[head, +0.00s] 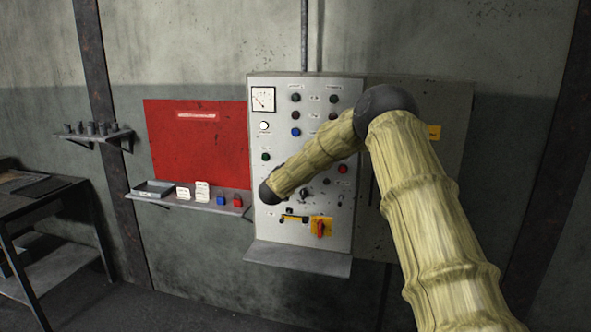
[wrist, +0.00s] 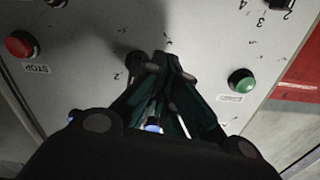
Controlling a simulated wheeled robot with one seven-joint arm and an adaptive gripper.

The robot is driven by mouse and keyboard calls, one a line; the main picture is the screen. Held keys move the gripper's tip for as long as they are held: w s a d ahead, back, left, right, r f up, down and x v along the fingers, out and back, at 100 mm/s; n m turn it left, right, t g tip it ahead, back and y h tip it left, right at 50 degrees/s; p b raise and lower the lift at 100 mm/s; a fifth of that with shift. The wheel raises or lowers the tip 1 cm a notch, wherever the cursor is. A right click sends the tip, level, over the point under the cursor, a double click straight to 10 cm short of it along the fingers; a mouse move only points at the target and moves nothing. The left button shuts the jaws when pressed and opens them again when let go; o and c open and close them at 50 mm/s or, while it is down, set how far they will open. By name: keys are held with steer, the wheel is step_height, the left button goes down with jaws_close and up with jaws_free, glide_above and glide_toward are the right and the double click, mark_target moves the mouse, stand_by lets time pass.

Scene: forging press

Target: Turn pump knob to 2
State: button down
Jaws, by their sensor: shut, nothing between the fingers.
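The grey control panel (head: 258,225) hangs on the wall in the head view, with my arm across its middle. In the wrist view my gripper (wrist: 162,62) is shut and empty, its fingertips close together at the panel (wrist: 200,30). A dark round shape (wrist: 133,62), perhaps a knob, shows just left of the fingertips, with small marks around it. I cannot tell whether the fingers touch it. A black knob (wrist: 287,3) with 2, 3 and 4 beside it is cut off at the upper right. No pump label is readable. My gripper is not clearly visible in the head view.
A red STOP button (wrist: 21,44) and a green button (wrist: 241,80) flank my gripper. In the head view a red switch on a yellow plate (head: 321,227) sits low on the panel, above a ledge (head: 298,260). A small shelf (head: 180,203) stands left.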

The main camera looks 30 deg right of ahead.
steer(key=v, duration=0.7)
steer(key=shift+s+r, duration=0.15)
stand_by(0.3)
stand_by(0.4)
